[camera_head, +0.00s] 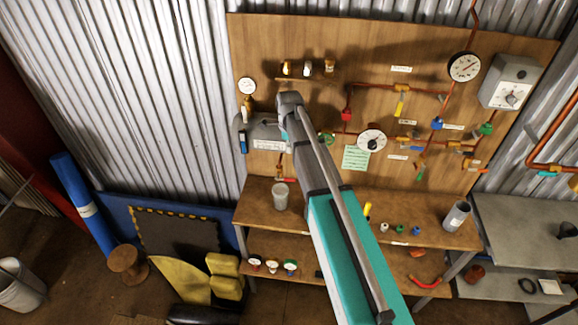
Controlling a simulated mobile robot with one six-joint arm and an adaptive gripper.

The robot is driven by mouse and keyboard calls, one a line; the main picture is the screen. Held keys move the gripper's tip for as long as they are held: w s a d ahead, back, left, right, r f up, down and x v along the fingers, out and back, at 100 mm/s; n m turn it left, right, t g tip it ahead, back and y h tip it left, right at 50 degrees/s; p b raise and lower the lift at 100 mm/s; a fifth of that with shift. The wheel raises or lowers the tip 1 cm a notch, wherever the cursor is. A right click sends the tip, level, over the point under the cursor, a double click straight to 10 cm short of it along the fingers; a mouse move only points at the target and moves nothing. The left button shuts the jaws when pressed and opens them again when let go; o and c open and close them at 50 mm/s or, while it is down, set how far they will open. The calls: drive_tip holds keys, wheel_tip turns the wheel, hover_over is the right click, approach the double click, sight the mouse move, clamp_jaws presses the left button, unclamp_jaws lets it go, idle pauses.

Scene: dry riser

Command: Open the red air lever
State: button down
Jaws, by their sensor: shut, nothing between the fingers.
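A small red lever-like handle (347,112) hangs from the copper pipework on the wooden board, right of my arm's upper end. The labels are too small to read, so I cannot tell for certain that it is the air lever. My arm reaches up from the bottom of the view and its wrist bends left in front of the board. My gripper (242,138) appears small and dark at the board's left edge, below a round gauge, and looks shut and empty. It is well to the left of the red handle, apart from it. My arm hides part of the board.
Yellow (399,108), blue (437,124) and green (486,129) handles sit on the pipes to the right. A large dial (464,67) and a grey box (510,82) are at upper right. A bench (425,237) with a grey can (280,196) stands below.

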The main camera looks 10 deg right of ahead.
sight(288, 179)
drive_tip(key=shift+f, duration=0.15)
wheel_tip(288, 179, down, 14)
drive_tip(key=b, duration=1.3)
drive_tip(key=shift+b, duration=0.4)
drive_tip(key=shift+a, duration=0.2)
